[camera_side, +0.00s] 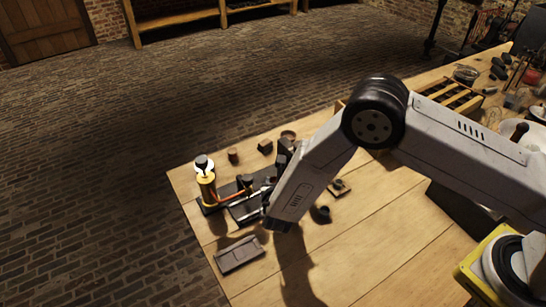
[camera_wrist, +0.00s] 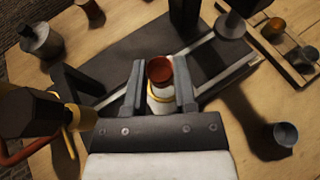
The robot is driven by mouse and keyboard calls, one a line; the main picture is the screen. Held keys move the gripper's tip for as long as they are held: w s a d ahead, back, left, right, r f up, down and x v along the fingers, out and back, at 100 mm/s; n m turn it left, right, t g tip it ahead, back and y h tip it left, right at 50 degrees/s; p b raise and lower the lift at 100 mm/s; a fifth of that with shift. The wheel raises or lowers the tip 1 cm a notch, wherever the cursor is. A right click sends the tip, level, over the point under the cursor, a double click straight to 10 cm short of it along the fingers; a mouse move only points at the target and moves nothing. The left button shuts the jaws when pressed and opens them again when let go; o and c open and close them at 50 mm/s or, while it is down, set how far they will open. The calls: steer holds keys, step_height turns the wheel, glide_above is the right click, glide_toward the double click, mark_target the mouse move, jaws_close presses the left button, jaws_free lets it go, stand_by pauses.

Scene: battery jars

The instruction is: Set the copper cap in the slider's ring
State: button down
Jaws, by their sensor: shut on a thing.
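My gripper (camera_wrist: 160,82) points down over a dark base plate (camera_wrist: 132,38) with pale rails (camera_wrist: 220,60). Its two grey fingers stand on either side of a small upright piece. The reddish copper cap (camera_wrist: 159,69) shows as the round top of that piece, between the fingertips. Below it is a pale body with a thin yellow band (camera_wrist: 158,97). I cannot tell whether that band is the slider's ring or how the cap meets it. In the side view my gripper (camera_side: 275,205) is low over the dark rail base (camera_side: 247,209), and its fingertips and the cap are mostly hidden.
A brass jar (camera_side: 207,188) with a black top and orange wire stands left of the rail. Dark posts (camera_wrist: 74,82) rise near my fingers. A dark cup (camera_wrist: 284,134) and a wooden tray (camera_wrist: 264,44) with small pieces lie right. A flat dark tray (camera_side: 238,254) lies in front.

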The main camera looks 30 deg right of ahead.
steer(key=shift+f, duration=0.8)
steer(key=c, duration=0.7)
jaws_free()
steer(key=shift+s, duration=0.15)
steer(key=shift+s+a+r, duration=0.15)
steer(key=shift+s+a, duration=0.2)
steer(key=shift+s, duration=0.25)
steer(key=shift+v, duration=4.75)
steer(key=shift+w+r, duration=0.1)
steer(key=shift+w, duration=0.05)
